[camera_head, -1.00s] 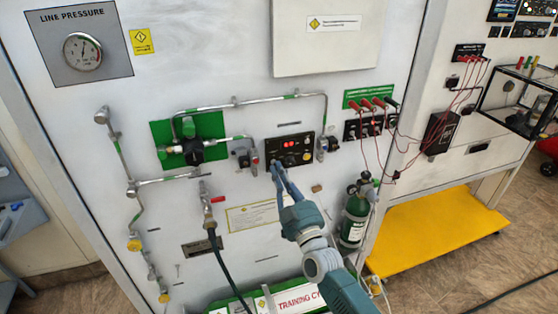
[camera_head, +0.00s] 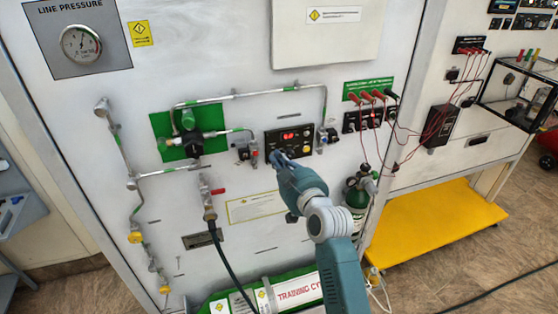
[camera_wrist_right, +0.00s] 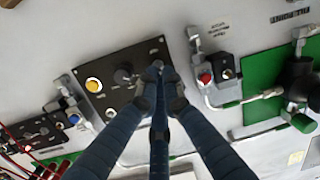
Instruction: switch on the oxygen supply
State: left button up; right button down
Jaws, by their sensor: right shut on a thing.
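In the right wrist view the panel (camera_wrist_right: 105,60) shows a yellow button (camera_wrist_right: 93,85) and a black knob (camera_wrist_right: 123,76). The fingertips of my right gripper (camera_wrist_right: 160,72) are together on a small control at the panel's edge, which they mostly hide. My left gripper is not in view.
Metal pipes and a valve with a green backing (camera_head: 160,127) are left of the panel. A line pressure gauge (camera_head: 80,43) is at the top left.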

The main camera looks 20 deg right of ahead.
jog(key=shift+r, duration=0.1)
jog(key=c, duration=2.2)
grip_release()
jog(key=s, duration=0.4)
jog(key=s+r, duration=0.1)
jog(key=s, duration=0.7)
jog(key=shift+d+r, duration=0.15)
jog(key=shift+w, duration=0.1)
